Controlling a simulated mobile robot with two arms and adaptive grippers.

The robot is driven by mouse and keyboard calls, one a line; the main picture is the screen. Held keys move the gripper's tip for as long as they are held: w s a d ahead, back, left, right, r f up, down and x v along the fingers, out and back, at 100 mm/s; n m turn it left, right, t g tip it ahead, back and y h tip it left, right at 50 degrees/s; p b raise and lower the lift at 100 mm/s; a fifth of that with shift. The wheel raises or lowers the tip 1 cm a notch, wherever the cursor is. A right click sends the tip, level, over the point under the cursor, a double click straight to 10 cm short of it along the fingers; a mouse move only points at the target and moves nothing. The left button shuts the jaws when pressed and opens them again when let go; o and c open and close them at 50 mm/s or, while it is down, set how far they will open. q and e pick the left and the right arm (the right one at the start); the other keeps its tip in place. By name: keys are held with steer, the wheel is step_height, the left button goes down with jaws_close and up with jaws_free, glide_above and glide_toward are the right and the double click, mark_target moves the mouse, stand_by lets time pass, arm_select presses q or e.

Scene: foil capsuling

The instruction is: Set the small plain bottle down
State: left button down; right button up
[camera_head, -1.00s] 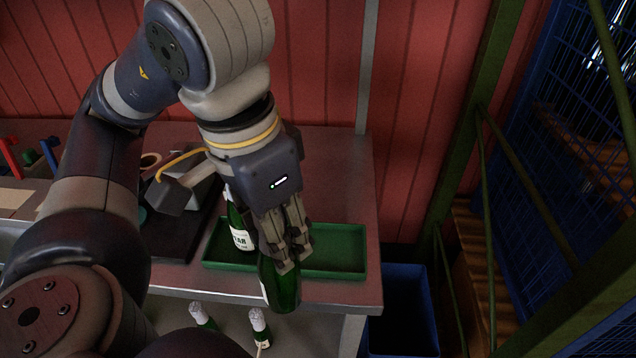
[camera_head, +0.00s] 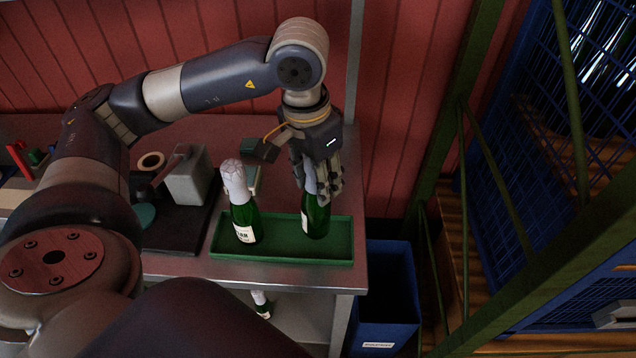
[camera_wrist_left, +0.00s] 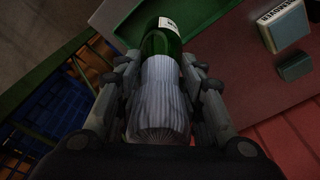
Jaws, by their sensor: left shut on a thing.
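The bottle in my left gripper (camera_head: 323,190) is green glass (camera_head: 316,222), with a pale ribbed foil neck (camera_wrist_left: 158,95) between the fingers in the left wrist view. The fingers are shut around this neck. The bottle is roughly upright, with its lower end within the right half of the green tray (camera_head: 285,252); I cannot tell whether it touches the tray floor. A white label shows partly on its left side. A second green bottle (camera_head: 243,215) with silver foil and a white label stands in the tray's left half, apart from the held one. My right gripper is not in view.
The tray lies near the front edge of the grey table (camera_head: 190,266). A grey block-shaped device (camera_head: 188,180) on a dark base and a tape roll (camera_head: 151,162) are to the left. A blue bin (camera_head: 385,300) stands at right. Another bottle (camera_head: 261,303) is on the lower shelf.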

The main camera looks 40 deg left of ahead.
arm_select(q)
step_height(320, 180, down, 3)
steer(key=shift+s+r+p, duration=0.1)
steer(key=shift+p, duration=0.6)
steer(key=shift+f, duration=0.3)
steer(key=shift+f, duration=0.15)
steer(key=c, duration=1.1)
jaws_free()
